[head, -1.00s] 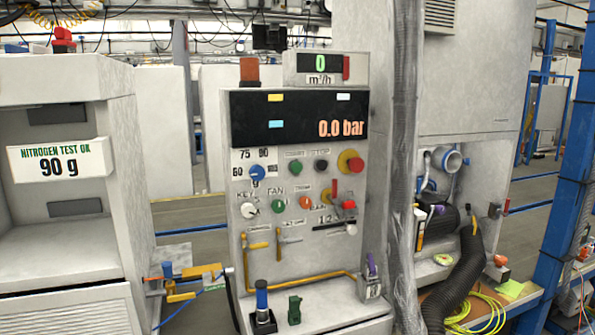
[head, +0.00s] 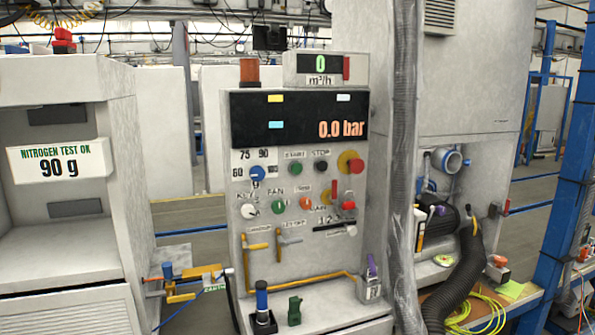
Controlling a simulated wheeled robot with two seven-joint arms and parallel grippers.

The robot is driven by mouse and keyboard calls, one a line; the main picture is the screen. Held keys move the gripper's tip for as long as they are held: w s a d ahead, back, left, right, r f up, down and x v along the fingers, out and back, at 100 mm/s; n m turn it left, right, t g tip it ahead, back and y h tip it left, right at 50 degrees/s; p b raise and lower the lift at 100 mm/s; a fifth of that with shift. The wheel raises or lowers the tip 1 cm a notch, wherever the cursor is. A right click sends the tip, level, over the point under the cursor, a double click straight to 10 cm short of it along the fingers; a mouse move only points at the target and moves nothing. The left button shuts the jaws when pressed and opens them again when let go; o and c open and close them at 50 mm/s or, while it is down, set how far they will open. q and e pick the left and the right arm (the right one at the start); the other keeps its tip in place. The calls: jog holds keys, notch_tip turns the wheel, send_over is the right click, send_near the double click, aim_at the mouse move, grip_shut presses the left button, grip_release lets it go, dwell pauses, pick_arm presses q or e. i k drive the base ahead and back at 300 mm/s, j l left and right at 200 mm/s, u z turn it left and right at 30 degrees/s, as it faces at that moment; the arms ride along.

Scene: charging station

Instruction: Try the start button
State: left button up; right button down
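The green start button (head: 295,168) is on the grey control panel (head: 237,215), under a small label reading START. To its right is the black stop button (head: 321,166) under a STOP label. The display (head: 298,118) above them reads 0.0 bar, and the smaller display (head: 320,63) on top reads 0 m³/h. Neither of my grippers shows in the head view, and nothing covers the start button.
The panel also has a blue selector knob (head: 257,173), a white key knob (head: 249,210) and a red button (head: 348,202). A blue-handled tool (head: 262,305) stands on the ledge. A grey hose (head: 404,150) hangs right of the panel.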

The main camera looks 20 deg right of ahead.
aim_at(296, 169)
jog(key=i+l+z, duration=0.2)
jog(key=i, duration=0.45)
jog(key=i+l+z, duration=0.15)
jog(key=i, duration=0.55)
